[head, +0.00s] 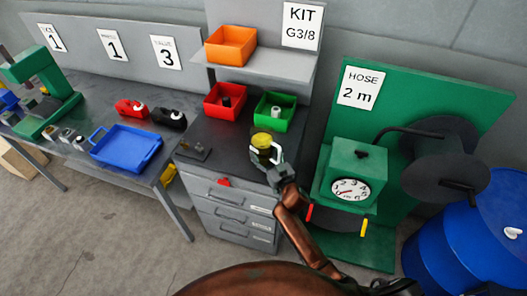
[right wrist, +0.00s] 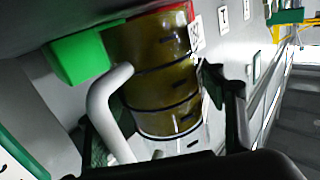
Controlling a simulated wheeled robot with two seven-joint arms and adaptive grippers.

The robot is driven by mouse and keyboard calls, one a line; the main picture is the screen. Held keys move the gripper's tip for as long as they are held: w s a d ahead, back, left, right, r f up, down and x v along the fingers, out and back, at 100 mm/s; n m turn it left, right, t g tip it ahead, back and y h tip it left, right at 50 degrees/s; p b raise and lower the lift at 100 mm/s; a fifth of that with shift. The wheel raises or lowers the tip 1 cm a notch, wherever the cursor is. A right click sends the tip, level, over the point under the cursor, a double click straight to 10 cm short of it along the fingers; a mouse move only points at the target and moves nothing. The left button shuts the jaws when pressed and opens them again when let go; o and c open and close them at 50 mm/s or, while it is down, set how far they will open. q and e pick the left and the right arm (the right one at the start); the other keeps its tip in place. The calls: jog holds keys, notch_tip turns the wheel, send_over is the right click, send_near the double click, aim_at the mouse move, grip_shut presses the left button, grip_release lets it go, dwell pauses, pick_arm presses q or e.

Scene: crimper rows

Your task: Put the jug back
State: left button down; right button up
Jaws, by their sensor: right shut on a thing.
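The jug (head: 261,140) is a clear vessel with yellow-brown contents, dark ring marks and a white handle. My right gripper (head: 273,163) is shut on it at the front of the dark top of the grey drawer cabinet. In the right wrist view the jug (right wrist: 160,75) lies between the two fingers (right wrist: 165,125), with its handle on the left. I cannot tell whether its base touches the cabinet top. My left gripper is not in view.
A green bin (head: 273,112) and a red bin (head: 225,101) stand just behind the jug, under a shelf with an orange bin (head: 230,46). A green hose station with a dial (head: 350,190) is close on the right. A blue tray (head: 126,148) lies on the left bench.

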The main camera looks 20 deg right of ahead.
jog(key=shift+f, duration=0.15)
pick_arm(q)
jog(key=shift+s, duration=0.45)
pick_arm(e)
jog(key=shift+f, duration=0.2)
jog(key=o, duration=1.4)
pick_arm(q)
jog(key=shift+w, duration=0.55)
pick_arm(e)
jog(key=shift+r, duration=0.15)
